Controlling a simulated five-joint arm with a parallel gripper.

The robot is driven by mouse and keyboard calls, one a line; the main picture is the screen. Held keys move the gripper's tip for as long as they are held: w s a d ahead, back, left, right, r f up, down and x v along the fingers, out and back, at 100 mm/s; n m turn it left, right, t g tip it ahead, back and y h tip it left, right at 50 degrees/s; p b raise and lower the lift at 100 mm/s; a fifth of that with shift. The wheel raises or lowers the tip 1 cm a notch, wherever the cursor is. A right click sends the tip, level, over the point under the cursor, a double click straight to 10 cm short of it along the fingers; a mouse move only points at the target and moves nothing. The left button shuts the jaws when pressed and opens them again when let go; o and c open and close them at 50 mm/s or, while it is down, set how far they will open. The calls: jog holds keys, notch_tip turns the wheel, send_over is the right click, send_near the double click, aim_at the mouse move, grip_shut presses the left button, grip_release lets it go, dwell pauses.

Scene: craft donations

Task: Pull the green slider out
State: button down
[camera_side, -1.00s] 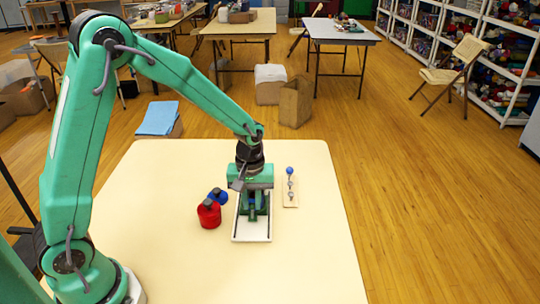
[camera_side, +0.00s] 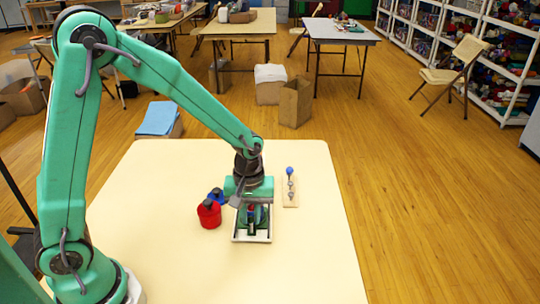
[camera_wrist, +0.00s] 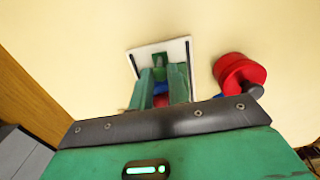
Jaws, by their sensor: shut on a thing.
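A white tray-like base (camera_side: 237,238) lies flat on the cream table. It also shows in the wrist view (camera_wrist: 183,45). My gripper (camera_side: 252,222) points down over its near half and is shut. In the wrist view, a green piece (camera_wrist: 159,61), which looks like the slider, sits between the fingertips of my gripper (camera_wrist: 161,70). Blue and red parts (camera_wrist: 160,100) show between the fingers, behind the green piece. The fingers and arm hide most of the base and the slider in the side view.
A red round weight-like object (camera_side: 209,215) with a dark knob stands left of the base, with a blue one (camera_side: 217,196) behind it. A wooden board (camera_side: 290,198) with a blue ball and small metal parts lies to the right. The table's (camera_side: 300,265) near part is clear.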

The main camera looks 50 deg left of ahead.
jog(key=shift+s+d, duration=0.9)
jog(key=shift+d, duration=0.1)
jog(key=c, duration=1.4)
grip_release()
jog(key=shift+c, duration=0.2)
jog(key=shift+r, duration=0.1)
notch_tip(320, 180, up, 7)
jog(key=shift+r, duration=0.15)
jog(key=shift+s+a+r, duration=0.1)
